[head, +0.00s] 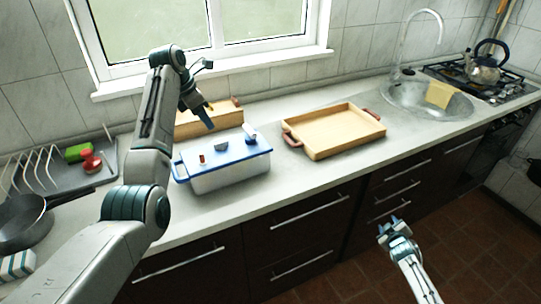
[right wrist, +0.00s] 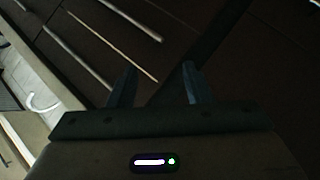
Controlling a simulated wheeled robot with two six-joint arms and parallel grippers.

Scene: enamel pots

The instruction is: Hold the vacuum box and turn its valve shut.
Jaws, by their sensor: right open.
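The vacuum box (head: 230,179), a pale see-through container with a blue-edged lid, stands on the counter left of centre in the head view. On its lid are a small orange-brown knob (head: 202,159), a grey round piece (head: 221,146) and a blue-and-white piece (head: 250,136); I cannot tell for sure which is the valve. My left gripper (head: 208,125) hangs above the back of the lid, apart from it; whether its jaws are open does not show. My right gripper (head: 392,226) is open and empty in front of the drawers. Its spread fingers also show in the right wrist view (right wrist: 156,85).
A wooden tray (head: 345,134) with reddish handles lies right of the box. A wooden box (head: 230,117) stands close behind it. A dish rack (head: 35,172) and dark pan (head: 22,222) are at left. The sink (head: 455,103) and kettle (head: 487,69) are far right. Counter in front is clear.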

